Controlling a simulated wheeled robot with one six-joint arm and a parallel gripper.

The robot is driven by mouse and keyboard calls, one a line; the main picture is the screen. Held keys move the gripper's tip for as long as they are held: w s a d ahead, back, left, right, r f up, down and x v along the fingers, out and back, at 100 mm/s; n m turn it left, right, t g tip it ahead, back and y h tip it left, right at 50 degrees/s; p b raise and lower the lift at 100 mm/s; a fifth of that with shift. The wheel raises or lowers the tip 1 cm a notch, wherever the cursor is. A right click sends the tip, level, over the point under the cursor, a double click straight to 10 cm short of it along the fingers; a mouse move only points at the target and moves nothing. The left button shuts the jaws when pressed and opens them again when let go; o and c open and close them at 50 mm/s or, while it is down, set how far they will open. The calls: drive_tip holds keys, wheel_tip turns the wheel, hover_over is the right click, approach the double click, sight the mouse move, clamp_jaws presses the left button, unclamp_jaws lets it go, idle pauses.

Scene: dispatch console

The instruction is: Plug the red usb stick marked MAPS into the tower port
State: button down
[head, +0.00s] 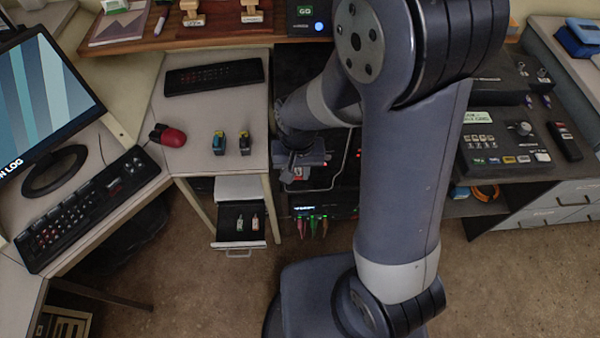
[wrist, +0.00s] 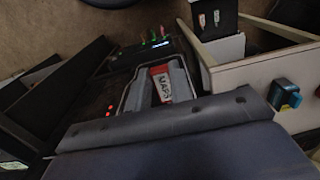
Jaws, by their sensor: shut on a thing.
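The red usb stick (wrist: 163,88) shows in the wrist view with a white label reading MAPS. My gripper (wrist: 158,84) is shut on it, with a finger on either side. In the head view my gripper (head: 303,172) hangs beside the right edge of the small desk, in front of a dark equipment bay; the stick is not clear there. A black unit (head: 325,209) with coloured plugs and hanging leads sits low in that bay. The plugs (wrist: 150,42) also show in the wrist view, beyond the stick. I cannot make out the tower port in either view.
A red mouse (head: 168,135) and keyboards lie to the left. A control panel (head: 500,140) stands at right. The floor in front is clear.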

drive_tip(key=shift+w+d, duration=0.1)
drive_tip(key=shift+w, duration=3.65)
idle(0.9)
drive_tip(key=c, duration=1.2)
unclamp_jaws()
wheel_tip(320, 180, up, 11)
drive_tip(key=shift+f, duration=0.1)
wheel_tip(320, 180, down, 11)
drive_tip(key=shift+s+r, duration=0.1)
drive_tip(key=shift+s, duration=0.05)
